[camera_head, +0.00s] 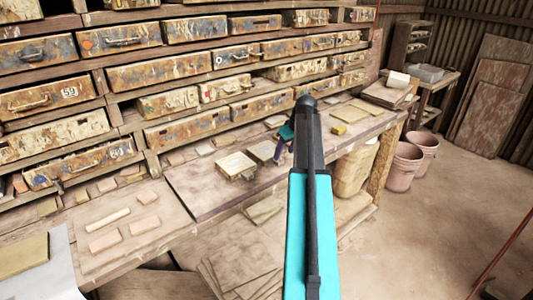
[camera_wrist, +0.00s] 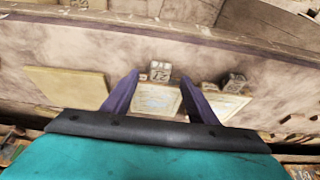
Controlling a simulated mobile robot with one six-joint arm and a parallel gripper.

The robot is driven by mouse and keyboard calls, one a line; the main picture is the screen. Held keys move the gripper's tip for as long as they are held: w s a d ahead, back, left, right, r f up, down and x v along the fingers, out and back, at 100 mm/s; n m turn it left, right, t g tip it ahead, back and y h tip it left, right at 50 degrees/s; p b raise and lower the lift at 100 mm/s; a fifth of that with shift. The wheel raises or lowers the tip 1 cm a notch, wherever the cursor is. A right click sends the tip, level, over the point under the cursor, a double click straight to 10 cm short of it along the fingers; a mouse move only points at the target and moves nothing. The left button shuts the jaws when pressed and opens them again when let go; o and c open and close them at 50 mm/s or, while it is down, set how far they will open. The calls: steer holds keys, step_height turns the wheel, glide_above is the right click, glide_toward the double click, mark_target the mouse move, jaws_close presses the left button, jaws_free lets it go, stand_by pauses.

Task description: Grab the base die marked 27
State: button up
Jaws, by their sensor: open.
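My gripper (camera_wrist: 161,80) is open, its two purple fingers spread and nothing held between them. In the wrist view a pale square tile or plate (camera_wrist: 157,100) lies beyond and between the fingers, with a small marked block (camera_wrist: 160,68) at its far edge. A similar plate (camera_wrist: 228,104) with a small block (camera_wrist: 235,82) lies right of the fingers. In the head view pale square pieces (camera_head: 236,165) lie on the bench, left of my gripper (camera_head: 280,153), which my arm partly hides. I cannot read a 27 on any piece, so I cannot tell which is the base die.
The wooden bench (camera_head: 195,185) runs along a rack of worn metal drawers (camera_head: 160,70), some numbered. Small blocks (camera_head: 145,225) lie at its near left. A yellowish piece (camera_head: 338,129) lies further along. Buckets (camera_head: 400,168) stand on the right; the floor there is mostly clear.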

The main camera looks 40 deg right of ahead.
mark_target(280, 160)
steer(key=shift+f, duration=0.2)
stand_by(0.3)
steer(key=shift+p+x, duration=0.95)
steer(key=shift+x, duration=1.65)
steer(key=shift+w+a, duration=0.1)
steer(key=shift+r, duration=0.1)
jaws_close()
